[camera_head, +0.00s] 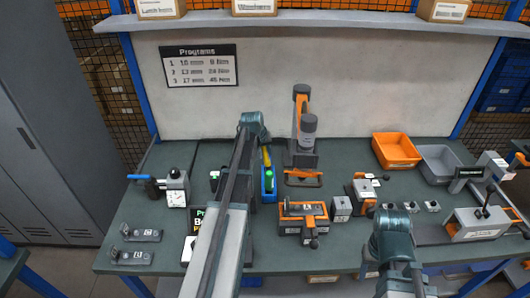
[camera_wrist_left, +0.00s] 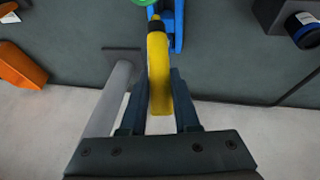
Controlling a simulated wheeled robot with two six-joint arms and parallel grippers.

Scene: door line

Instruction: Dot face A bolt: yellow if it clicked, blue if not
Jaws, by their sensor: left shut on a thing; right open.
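My left gripper (camera_wrist_left: 158,95) is shut on a yellow marker (camera_wrist_left: 159,75), seen in the left wrist view. The marker's dark collar points toward a blue holder (camera_wrist_left: 178,25); I cannot tell whether it is clear of it. In the head view the yellow marker (camera_head: 266,156) shows just right of my left arm, above the blue holder (camera_head: 268,194) with a green marker (camera_head: 269,174). The left fingers are hidden there by the arm. My right gripper (camera_head: 370,268) is low at the bench's front edge, mostly hidden under its wrist. An orange fixture (camera_head: 291,209) holds a grey block. I cannot make out face A or its bolt.
An orange-and-grey tool (camera_head: 304,125) stands behind the fixture. Orange (camera_head: 396,150) and grey (camera_head: 438,163) bins are at back right. Small blocks crowd the middle right. A Programs board (camera_head: 200,66) hangs on the back wall.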

